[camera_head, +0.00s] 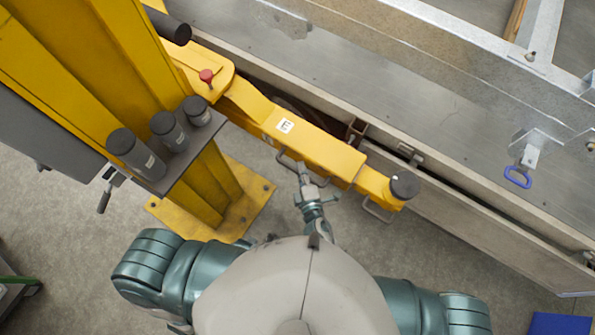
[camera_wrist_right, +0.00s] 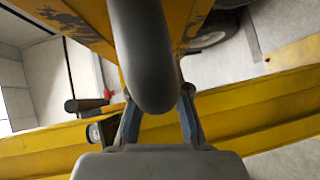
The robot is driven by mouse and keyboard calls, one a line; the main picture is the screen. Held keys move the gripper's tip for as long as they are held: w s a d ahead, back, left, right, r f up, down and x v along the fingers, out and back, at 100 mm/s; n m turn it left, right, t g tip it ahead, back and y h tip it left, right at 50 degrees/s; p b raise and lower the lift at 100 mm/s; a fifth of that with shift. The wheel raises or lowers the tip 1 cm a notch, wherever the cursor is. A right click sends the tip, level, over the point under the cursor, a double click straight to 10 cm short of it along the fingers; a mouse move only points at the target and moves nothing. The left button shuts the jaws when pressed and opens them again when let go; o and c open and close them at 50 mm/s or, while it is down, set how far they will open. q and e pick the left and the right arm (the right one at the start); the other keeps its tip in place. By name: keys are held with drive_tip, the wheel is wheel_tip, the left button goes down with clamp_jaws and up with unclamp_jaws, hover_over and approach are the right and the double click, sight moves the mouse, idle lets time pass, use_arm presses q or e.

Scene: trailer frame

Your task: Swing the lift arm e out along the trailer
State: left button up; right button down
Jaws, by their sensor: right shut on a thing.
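The yellow lift arm e (camera_head: 322,152) has a white label with a black E. It runs from the yellow post at upper left toward lower right, beside the trailer's (camera_head: 435,105) near edge, and ends in a round black pad (camera_head: 404,185). My right gripper (camera_head: 302,172) is at the near side of the arm, at a grey loop handle (camera_head: 288,160). In the right wrist view, a thick dark grey bar (camera_wrist_right: 143,55) lies between the two fingers of the right gripper (camera_wrist_right: 160,108), which is shut on it. My left gripper is not in view.
A yellow post (camera_head: 135,75) on a bolted base plate (camera_head: 252,190) stands at left. A grey shelf (camera_head: 190,160) on it holds black cylinders. A red knob (camera_head: 207,76) sits near the arm's pivot end. A blue ring (camera_head: 517,177) hangs at right.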

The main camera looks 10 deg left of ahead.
drive_tip(key=c, duration=1.2)
unclamp_jaws()
drive_tip(key=shift+w+d, duration=0.25)
drive_tip(key=shift+d, duration=0.1)
drive_tip(key=shift+o, duration=0.3)
drive_tip(key=shift+s+r, duration=0.1)
drive_tip(key=shift+s, duration=0.2)
drive_tip(key=shift+s+a, duration=0.1)
drive_tip(key=shift+s, duration=0.25)
drive_tip(key=v, duration=1.1)
drive_tip(key=shift+s+d, duration=0.2)
drive_tip(key=shift+a, duration=0.1)
